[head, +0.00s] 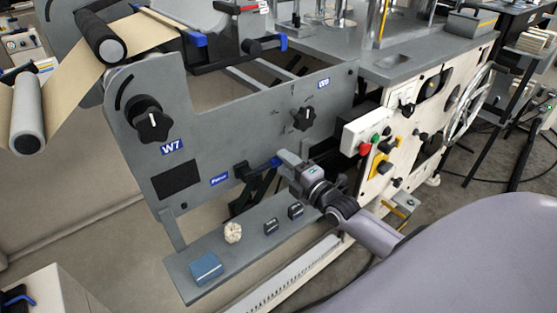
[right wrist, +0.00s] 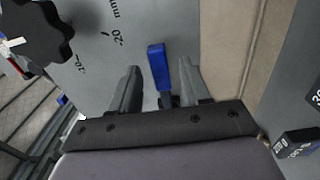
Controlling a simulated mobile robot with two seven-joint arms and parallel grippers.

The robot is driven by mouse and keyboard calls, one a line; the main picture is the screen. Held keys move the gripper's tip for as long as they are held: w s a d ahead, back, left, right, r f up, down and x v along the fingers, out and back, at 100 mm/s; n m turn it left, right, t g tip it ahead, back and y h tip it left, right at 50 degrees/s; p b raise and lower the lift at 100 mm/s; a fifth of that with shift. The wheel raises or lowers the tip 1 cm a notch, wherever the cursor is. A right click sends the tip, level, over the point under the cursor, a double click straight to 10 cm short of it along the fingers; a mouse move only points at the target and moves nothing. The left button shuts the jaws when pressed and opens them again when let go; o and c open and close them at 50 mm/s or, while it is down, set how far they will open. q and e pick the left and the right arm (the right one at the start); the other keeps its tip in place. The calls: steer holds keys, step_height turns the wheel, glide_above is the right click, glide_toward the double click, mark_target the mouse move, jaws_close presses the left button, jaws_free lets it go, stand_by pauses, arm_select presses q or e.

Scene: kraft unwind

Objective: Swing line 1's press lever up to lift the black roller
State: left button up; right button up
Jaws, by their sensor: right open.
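A lever with a blue handle (head: 264,163) sticks out from a dark pivot low on the grey side plate (head: 225,130), beside a small blue label. I take it for the press lever, though the label is too small to read surely. My right gripper (head: 283,162) is at the handle's free end. In the right wrist view the blue handle (right wrist: 158,65) lies between the two fingers of the open right gripper (right wrist: 160,83), with gaps on both sides. A black roller (head: 101,37) sits at the upper left against the brown web. My left gripper is not in view.
Below the lever, a grey shelf (head: 240,250) carries a blue box (head: 206,268), a pale crumpled lump (head: 233,232) and two small dark blocks. Star knobs (head: 152,125) stick out of the plate. A white control panel (head: 375,135) stands right of the gripper.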

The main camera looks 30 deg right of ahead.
mark_target(282, 162)
steer(key=shift+w+a, duration=0.1)
steer(key=shift+w, duration=1.4)
steer(key=shift+c, duration=0.3)
jaws_close()
steer(key=shift+r, duration=0.1)
